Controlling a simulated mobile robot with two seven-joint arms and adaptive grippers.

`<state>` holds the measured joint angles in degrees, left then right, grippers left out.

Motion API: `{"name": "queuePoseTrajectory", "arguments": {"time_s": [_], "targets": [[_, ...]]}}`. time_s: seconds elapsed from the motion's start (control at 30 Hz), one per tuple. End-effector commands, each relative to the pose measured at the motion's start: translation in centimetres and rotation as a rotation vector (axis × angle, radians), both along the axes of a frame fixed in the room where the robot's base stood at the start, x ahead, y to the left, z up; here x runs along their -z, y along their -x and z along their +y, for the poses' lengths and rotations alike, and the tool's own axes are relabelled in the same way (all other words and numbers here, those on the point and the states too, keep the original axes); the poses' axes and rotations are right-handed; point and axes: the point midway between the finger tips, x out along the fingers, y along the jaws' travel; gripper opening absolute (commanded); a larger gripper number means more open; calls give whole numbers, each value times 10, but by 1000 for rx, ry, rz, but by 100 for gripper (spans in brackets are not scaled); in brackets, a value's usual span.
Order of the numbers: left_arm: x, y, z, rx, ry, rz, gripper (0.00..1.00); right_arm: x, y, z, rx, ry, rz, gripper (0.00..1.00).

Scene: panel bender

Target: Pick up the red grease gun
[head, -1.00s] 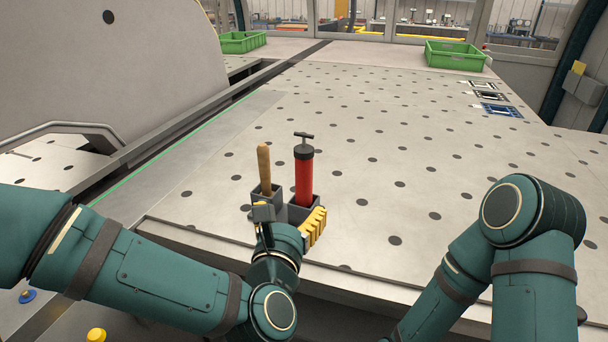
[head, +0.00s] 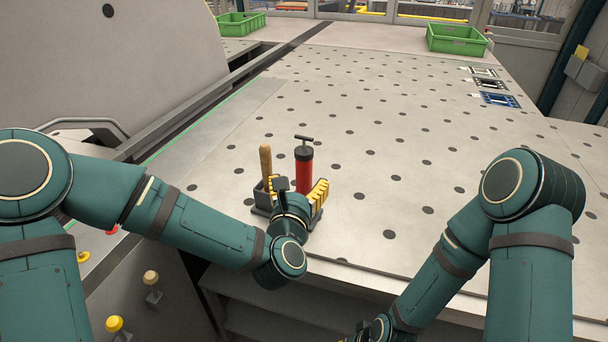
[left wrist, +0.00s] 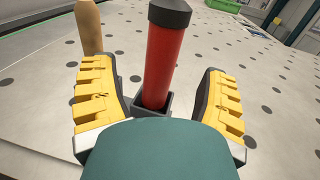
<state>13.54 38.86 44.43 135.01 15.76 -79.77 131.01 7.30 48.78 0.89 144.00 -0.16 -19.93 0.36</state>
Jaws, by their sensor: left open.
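The red grease gun (head: 304,171) stands upright in a dark grey holder near the table's front edge, with a black cap and T-handle on top. In the left wrist view the red grease gun (left wrist: 161,62) rises between my fingers, its base in a square dark socket (left wrist: 166,109). My left gripper (head: 298,190) is open, its yellow-padded fingers (left wrist: 160,100) on either side of the grease gun, with visible gaps on both sides.
A wooden handle (head: 266,165) stands in the holder just left of the grease gun, also close by my left finger in the wrist view (left wrist: 89,27). Green crates (head: 456,39) and flat blue-and-white pieces (head: 497,99) lie farther back. The perforated table (head: 390,140) is otherwise clear.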

Motion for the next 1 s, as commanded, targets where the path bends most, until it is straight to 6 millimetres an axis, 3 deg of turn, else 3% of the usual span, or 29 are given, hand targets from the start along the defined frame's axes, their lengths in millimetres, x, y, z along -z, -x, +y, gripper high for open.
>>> {"name": "queuePoseTrajectory", "arguments": {"time_s": [0.4, 0.73, 0.77, 0.93, 0.97, 1.0], "targets": [[-2, -46, -9, 0, 0, 1, 74, -2, -1, 0, 1, 0, -2, 0], [-2, -52, -10, 1, -1, 1, 74, -2, -1, 0, 1, 0, -2, 0], [-2, -52, -10, 1, -1, 1, 68, -2, -1, 0, 1, 0, -2, 0], [-2, -52, -10, 1, -1, 1, 9, -2, -1, 0, 1, 0, -2, 0], [-2, -52, -10, 1, -1, 1, 0, -2, -1, 0, 1, 0, -2, 0], [-2, -52, -10, 1, -1, 1, 0, -2, -1, 0, 1, 0, -2, 0]]}}
